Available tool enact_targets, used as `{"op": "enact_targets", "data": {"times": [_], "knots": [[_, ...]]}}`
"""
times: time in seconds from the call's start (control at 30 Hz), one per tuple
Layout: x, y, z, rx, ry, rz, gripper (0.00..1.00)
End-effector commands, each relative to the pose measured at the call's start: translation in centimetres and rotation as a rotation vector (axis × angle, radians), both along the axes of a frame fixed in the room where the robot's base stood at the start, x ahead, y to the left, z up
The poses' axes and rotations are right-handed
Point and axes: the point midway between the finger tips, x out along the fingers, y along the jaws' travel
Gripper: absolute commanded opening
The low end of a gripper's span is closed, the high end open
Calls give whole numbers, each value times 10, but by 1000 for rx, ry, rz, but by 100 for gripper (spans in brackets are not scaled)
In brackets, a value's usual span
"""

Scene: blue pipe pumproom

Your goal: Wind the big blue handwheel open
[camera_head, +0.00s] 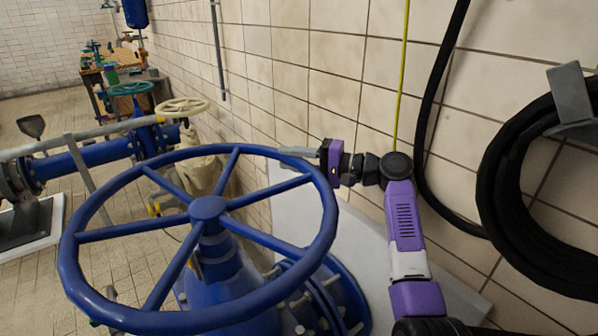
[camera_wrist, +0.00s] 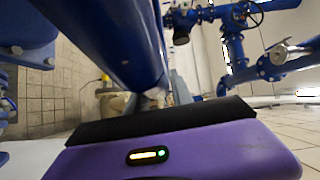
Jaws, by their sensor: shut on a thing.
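The big blue handwheel (camera_head: 208,208) lies nearly flat in the foreground of the head view, with spokes running from a central hub to a round rim. It sits on a blue valve body (camera_head: 235,290). My gripper (camera_head: 300,152) reaches in from the right and is shut on the rim at the wheel's far right side. In the wrist view the blue rim (camera_wrist: 115,40) runs close in front of the purple gripper body. The fingertips' exact contact on the rim is too small to make out.
A tiled wall (camera_head: 330,60) runs close along the right. A coiled black hose (camera_head: 500,170) hangs there on a bracket. A smaller cream handwheel (camera_head: 182,106), a green handwheel (camera_head: 131,89) and a blue pipe (camera_head: 80,162) stand behind. Open tiled floor lies at the left.

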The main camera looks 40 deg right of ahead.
Motion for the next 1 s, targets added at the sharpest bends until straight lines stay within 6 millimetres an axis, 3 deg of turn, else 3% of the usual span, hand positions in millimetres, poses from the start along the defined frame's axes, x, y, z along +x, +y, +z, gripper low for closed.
{"op": "enact_targets", "data": {"times": [0.63, 0.67, 0.73, 1.0], "knots": [[10, 3, -1, 0, 1, 38, 0], [10, 3, 0, 0, 1, 38, 33], [10, 3, 0, 0, 1, 38, 47], [9, 3, 0, 0, 0, 38, 49]]}}
